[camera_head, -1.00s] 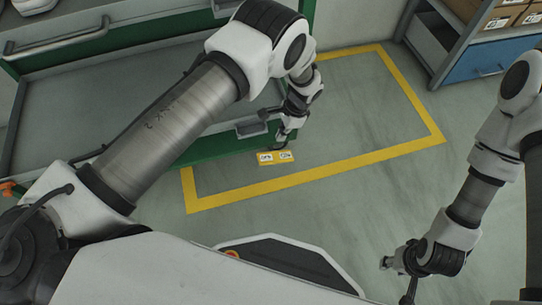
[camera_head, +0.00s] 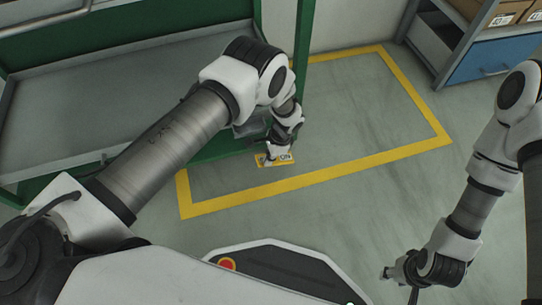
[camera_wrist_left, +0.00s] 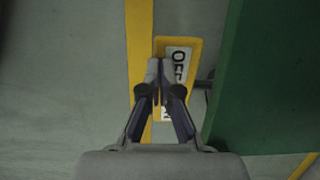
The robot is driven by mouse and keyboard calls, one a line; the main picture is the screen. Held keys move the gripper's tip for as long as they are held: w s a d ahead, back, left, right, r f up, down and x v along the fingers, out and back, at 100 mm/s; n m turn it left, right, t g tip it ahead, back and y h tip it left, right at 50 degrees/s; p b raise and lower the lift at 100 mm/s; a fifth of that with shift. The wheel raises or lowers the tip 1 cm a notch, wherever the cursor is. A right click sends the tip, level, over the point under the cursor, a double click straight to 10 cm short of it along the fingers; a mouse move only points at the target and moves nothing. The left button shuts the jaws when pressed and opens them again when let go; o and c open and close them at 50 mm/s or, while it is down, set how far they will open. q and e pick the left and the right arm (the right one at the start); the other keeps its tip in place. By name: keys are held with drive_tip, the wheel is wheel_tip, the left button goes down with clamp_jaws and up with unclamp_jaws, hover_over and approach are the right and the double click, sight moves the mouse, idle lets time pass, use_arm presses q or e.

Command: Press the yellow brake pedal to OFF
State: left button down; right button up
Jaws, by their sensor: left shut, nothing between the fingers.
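The yellow brake pedal (camera_head: 276,162) is low at the foot of the green cart's near corner.
The green cart (camera_head: 303,40) with a grey tray stands close behind my left arm; its green side (camera_wrist_left: 270,80) is just right of the gripper. A yellow floor line (camera_head: 330,174) borders clear floor. A shelf with a blue drawer (camera_head: 490,58) stands at the upper right.

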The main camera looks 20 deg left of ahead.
sight(277, 162)
use_arm(q)
drive_tip(key=shift+s+a+f, duration=0.1)
drive_tip(key=shift+s+a, duration=0.1)
drive_tip(key=shift+a, duration=0.1)
drive_tip(key=v, duration=1.2)
